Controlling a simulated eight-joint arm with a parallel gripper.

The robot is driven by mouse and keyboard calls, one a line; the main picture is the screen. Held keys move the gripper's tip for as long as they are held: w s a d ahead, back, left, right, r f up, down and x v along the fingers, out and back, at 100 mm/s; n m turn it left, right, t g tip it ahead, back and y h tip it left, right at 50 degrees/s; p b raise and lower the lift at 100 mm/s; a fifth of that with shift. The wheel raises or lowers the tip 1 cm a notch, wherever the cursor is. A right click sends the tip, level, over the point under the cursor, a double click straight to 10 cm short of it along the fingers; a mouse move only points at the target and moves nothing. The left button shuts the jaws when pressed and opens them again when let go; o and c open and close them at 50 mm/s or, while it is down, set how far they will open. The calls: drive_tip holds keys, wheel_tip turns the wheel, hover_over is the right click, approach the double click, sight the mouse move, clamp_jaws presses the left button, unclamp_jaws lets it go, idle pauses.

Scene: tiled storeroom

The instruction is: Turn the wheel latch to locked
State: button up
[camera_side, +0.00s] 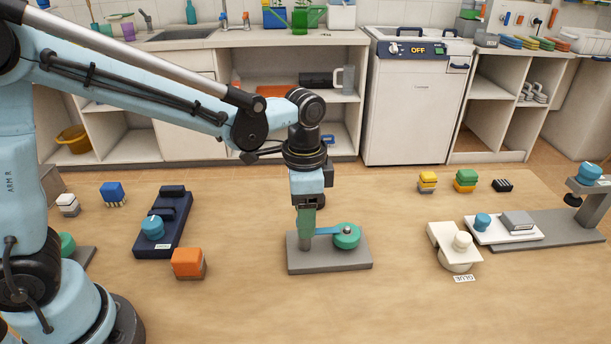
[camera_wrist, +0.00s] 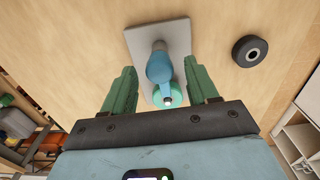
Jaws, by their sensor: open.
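The wheel latch stands on a grey base plate (camera_side: 345,262) in the middle of the table. My gripper (camera_side: 305,232) points down over the left part of the latch. In the wrist view its green fingers (camera_wrist: 160,66) are spread, one on each side of the blue lever (camera_wrist: 160,68), with gaps visible. The green wheel (camera_wrist: 158,97) is partly hidden under the lever. Whether a finger touches the latch I cannot tell.
A cream device (camera_side: 455,245) and a grey stand (camera_side: 560,232) are right. A black ring (camera_wrist: 250,50) lies beside the latch. Table in front of the latch is clear.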

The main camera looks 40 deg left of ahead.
wheel_tip(320, 180, up, 11)
idle(0.5)
drive_tip(key=shift+r, duration=0.1)
drive_tip(key=s+a+f+n+t, duration=0.5)
drive_tip(key=s+a+n+t, duration=0.2)
drive_tip(key=a, duration=0.3)
drive_tip(key=shift+s+a+f+n, duration=0.25)
drive_tip(key=shift+s+a+n, duration=0.05)
drive_tip(key=shift+s+n, duration=0.5)
